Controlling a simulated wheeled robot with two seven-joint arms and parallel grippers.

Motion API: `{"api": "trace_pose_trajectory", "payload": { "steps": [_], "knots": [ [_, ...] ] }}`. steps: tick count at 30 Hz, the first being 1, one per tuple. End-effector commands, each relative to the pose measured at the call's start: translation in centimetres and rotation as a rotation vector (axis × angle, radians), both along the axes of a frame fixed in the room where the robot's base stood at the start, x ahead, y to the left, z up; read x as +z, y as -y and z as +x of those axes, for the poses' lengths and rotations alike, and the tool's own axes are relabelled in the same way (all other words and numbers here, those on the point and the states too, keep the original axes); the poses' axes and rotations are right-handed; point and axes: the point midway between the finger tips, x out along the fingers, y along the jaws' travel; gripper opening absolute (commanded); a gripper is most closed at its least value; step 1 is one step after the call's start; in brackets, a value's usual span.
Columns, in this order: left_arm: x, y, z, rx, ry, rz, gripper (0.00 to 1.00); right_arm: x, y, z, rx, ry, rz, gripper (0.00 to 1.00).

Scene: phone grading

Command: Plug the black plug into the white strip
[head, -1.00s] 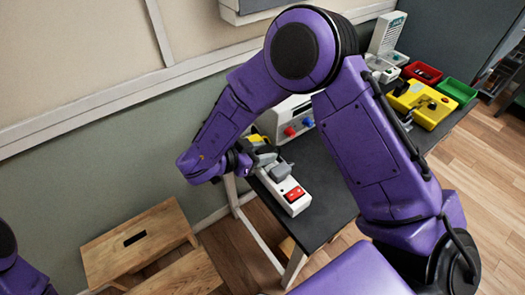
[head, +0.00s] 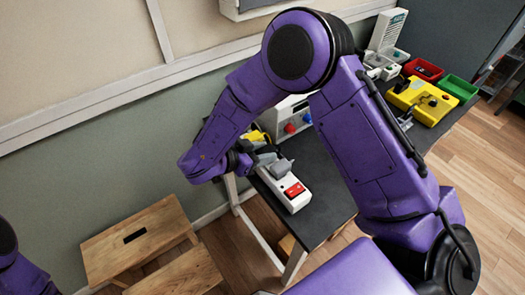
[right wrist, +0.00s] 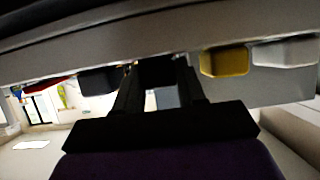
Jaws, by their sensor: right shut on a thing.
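The white strip (head: 297,205) lies on the dark table, with a red switch (head: 293,190) at its near end. A grey plug (head: 280,168) sits on it beside the switch. A yellow plug (head: 256,137) shows farther along. My right gripper (head: 256,156) is over the strip, partly hidden by my own arm. In the right wrist view its fingers are shut on the black plug (right wrist: 158,72), which is against or very near the strip's face (right wrist: 145,45). Whether its pins are fully in is hidden. My left gripper is out of view.
A white box with red and blue knobs (head: 290,128) stands behind the strip. A yellow fixture (head: 425,101), a red bin (head: 423,70) and a green bin (head: 458,89) are at the table's far right. A wooden stool (head: 135,238) stands left of the table.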

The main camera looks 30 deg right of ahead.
Motion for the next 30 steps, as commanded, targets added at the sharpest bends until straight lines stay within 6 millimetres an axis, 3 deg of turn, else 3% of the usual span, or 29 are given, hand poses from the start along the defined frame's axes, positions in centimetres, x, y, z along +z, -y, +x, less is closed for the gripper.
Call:
{"api": "trace_pose_trajectory", "payload": {
  "steps": [2, 3, 5, 22, 30],
  "knots": [
    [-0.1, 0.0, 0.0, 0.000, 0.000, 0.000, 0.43, -0.4, 0.0, -0.1, 0.001, -0.004, 0.003, 0.01],
    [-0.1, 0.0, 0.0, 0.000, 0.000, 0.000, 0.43, -0.4, 0.0, -0.1, 0.001, -0.004, 0.003, 0.49],
    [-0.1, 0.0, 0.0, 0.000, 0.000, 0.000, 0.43, -0.4, -0.1, -0.2, 0.000, -0.006, 0.003, 0.69],
    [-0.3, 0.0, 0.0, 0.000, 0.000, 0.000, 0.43, -0.5, -0.4, -0.4, -0.001, -0.013, 0.003, 0.69],
    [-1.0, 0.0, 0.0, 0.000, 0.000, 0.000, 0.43, 2.2, -5.7, -0.4, 0.008, 0.000, 0.000, 0.69]
  ]
}}
